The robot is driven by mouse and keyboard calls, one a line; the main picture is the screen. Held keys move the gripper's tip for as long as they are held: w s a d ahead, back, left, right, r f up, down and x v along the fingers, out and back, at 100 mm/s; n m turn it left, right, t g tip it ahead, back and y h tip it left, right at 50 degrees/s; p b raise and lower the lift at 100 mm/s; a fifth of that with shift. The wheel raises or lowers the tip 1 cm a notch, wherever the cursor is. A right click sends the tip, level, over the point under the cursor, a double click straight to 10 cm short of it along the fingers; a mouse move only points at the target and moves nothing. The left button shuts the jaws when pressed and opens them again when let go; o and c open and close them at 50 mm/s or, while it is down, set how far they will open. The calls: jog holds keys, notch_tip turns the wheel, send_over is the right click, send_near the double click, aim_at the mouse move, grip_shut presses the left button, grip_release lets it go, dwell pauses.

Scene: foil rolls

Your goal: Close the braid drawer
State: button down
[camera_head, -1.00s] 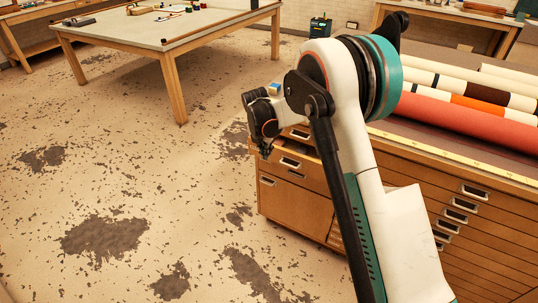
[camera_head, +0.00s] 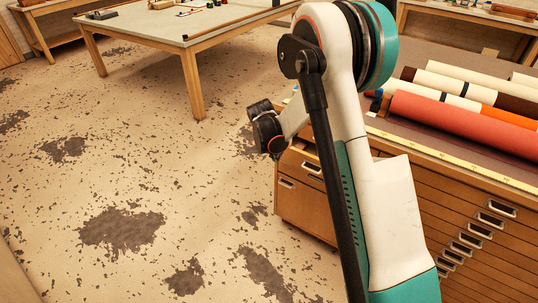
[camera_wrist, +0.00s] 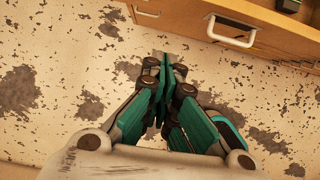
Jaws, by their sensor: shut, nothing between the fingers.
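A wooden drawer (camera_head: 297,162) with a metal handle stands partly open at the near left end of the wooden cabinet; I cannot read a label to confirm it is the braid drawer. The wrist view shows a drawer front (camera_wrist: 262,41) with a pale handle, and part of the inside at the upper right. My gripper (camera_wrist: 168,66) is shut and empty, below the drawer front in that picture and apart from it, over the floor. In the head view my wrist (camera_head: 266,132) is just left of the open drawer; my arm hides part of the cabinet.
Fabric-like rolls (camera_head: 465,118) and a yellow measuring strip (camera_head: 455,160) lie on the cabinet top. Several closed drawers are on its right part. A worktable (camera_head: 165,28) stands at the back left. The stained floor (camera_head: 150,180) left of the cabinet is clear.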

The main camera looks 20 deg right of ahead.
aim_at(290, 150)
jog(key=shift+w+d+f+b, duration=0.75)
jog(key=shift+d+f, duration=0.2)
jog(key=shift+f, duration=0.4)
jog(key=shift+w+d+f+b, duration=0.8)
jog(key=shift+d+f, duration=0.15)
jog(key=shift+f, duration=0.4)
jog(key=shift+w+d+f+b, duration=0.75)
jog(key=shift+d+f, duration=0.2)
jog(key=shift+f, duration=0.4)
jog(key=w+d, duration=0.2)
jog(key=d, duration=0.1)
jog(key=shift+w+d, duration=0.3)
jog(key=shift+w, duration=0.05)
jog(key=shift+a, duration=0.1)
